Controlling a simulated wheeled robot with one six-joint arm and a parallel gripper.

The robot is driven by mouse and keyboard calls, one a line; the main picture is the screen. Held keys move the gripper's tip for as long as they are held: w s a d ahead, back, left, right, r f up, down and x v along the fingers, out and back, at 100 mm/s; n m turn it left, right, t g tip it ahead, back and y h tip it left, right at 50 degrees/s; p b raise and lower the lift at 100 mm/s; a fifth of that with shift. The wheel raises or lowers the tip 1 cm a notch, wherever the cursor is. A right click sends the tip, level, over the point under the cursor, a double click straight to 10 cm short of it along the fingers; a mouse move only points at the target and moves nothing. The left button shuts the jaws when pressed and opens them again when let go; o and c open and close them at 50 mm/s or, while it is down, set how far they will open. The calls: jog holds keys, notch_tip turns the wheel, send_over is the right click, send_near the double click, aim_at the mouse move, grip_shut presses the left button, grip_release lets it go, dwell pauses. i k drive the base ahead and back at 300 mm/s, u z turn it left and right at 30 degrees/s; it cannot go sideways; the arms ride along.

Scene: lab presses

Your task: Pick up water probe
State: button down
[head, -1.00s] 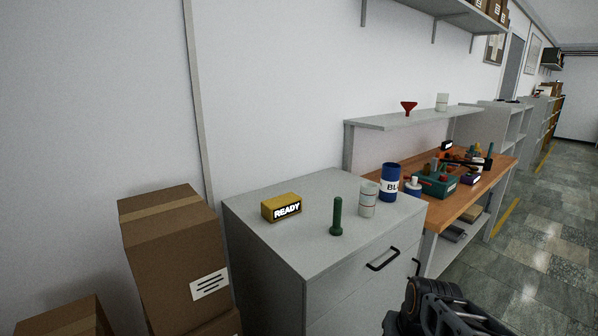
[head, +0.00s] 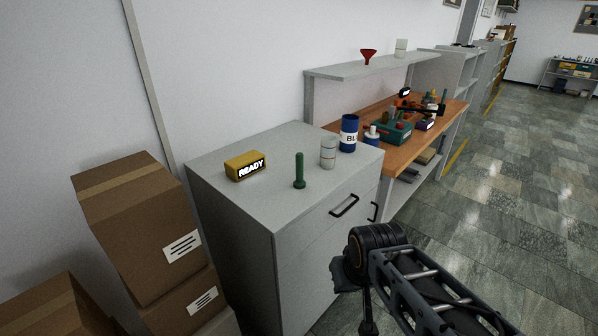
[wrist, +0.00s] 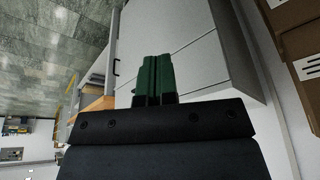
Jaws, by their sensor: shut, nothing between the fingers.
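A dark green rod with a wider round foot (head: 299,171) stands upright on the grey cabinet top (head: 255,205), near its front edge. It is the most probe-like thing in view, but I see no label naming it as the water probe. My gripper (wrist: 154,78) shows in the wrist view as two green fingers shut together with nothing between them. In the wrist view it points across the grey cabinet front, apart from the rod. In the head view my arm is at lower right, in front of the cabinet, and the fingers cannot be made out.
A yellow READY box (head: 245,166), a white cylinder (head: 328,153) and a blue BL container (head: 348,134) share the cabinet top. A wooden bench (head: 410,147) with tools adjoins it. Cardboard boxes (head: 135,225) stack at left. The tiled floor at right is clear.

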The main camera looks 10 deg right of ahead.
aim_at(299, 184)
jog(key=z, duration=1.5)
jog(key=i, duration=0.5)
jog(key=u, duration=3.45)
jog(key=i, duration=0.5)
jog(key=z, duration=0.05)
